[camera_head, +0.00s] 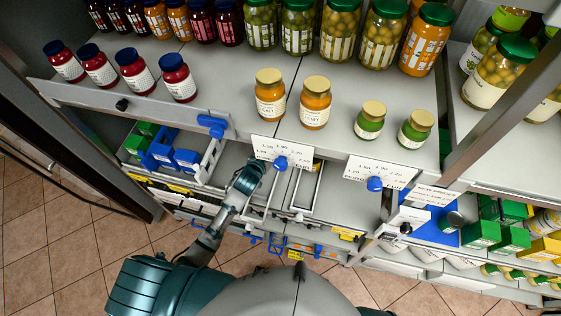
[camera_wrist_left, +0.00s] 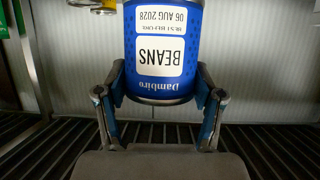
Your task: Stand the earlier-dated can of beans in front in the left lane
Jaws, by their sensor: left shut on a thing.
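A blue can of beans (camera_wrist_left: 160,55) fills the middle of the left wrist view, its label upside down in the picture. The label reads "Dambiro", "BEANS" and "BEST BEFORE 06 AUG 2028". My left gripper (camera_wrist_left: 160,88) is shut on it, one finger on each side. In the head view my left gripper (camera_head: 251,172) reaches to the lower shelf, below a price card, beside the wire lane dividers (camera_head: 306,190). The held can is hidden there by the gripper and the upper shelf. No second beans can is clearly readable. My right gripper is not in view.
The upper shelf (camera_head: 220,65) overhangs the lanes, with jars (camera_head: 270,95) near its edge and price cards (camera_head: 283,152) hanging in front. A blue mat (camera_head: 430,228) with a small can (camera_head: 453,222) is to the right.

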